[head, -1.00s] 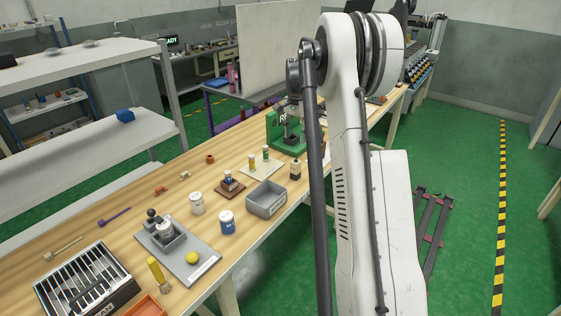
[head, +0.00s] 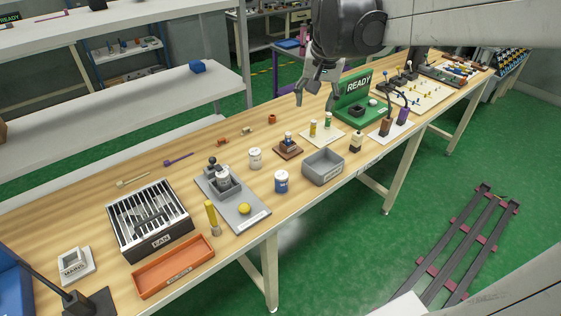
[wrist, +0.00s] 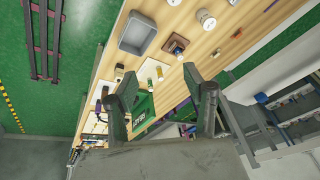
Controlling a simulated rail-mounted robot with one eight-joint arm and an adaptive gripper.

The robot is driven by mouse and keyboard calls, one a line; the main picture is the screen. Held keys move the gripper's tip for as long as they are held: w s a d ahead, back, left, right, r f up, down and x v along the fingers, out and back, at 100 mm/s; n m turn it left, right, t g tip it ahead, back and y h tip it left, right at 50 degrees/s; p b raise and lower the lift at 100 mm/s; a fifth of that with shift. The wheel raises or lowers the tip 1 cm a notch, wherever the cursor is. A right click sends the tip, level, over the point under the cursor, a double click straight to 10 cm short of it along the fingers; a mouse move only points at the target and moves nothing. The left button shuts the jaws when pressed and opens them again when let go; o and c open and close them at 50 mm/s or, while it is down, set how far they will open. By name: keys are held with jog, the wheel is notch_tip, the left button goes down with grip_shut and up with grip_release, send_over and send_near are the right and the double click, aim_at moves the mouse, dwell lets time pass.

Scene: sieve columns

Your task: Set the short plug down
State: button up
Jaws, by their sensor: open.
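My gripper (head: 314,101) is open and empty, with its fingers pointing down above the far part of the bench. In the wrist view its two fingers (wrist: 162,105) are spread wide with nothing between the tips. A small yellow-capped cylinder (head: 313,129) and a green-capped cylinder (head: 327,121) stand upright on a white card (head: 320,138). I cannot tell whether either is the short plug.
A green READY station (head: 365,112) stands just right of the card. A grey bin (head: 323,168), a dark-capped bottle (head: 356,143) and a brown block (head: 288,148) stand nearby. The bench's back strip is clear around a small brown ring (head: 271,119).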

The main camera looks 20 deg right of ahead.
jog(key=s+a+f+n+t, duration=0.1)
jog(key=s+a+f+n, duration=0.2)
jog(key=s+a, duration=0.3)
jog(key=s+a+f+n+t+y, duration=0.1)
jog(key=s+a+f+n+t, duration=0.1)
jog(key=s+a, duration=0.5)
jog(key=s+f+n, duration=0.1)
jog(key=s, duration=0.4)
jog(key=shift+n, duration=0.3)
jog(key=shift+a, duration=0.2)
dwell(0.4)
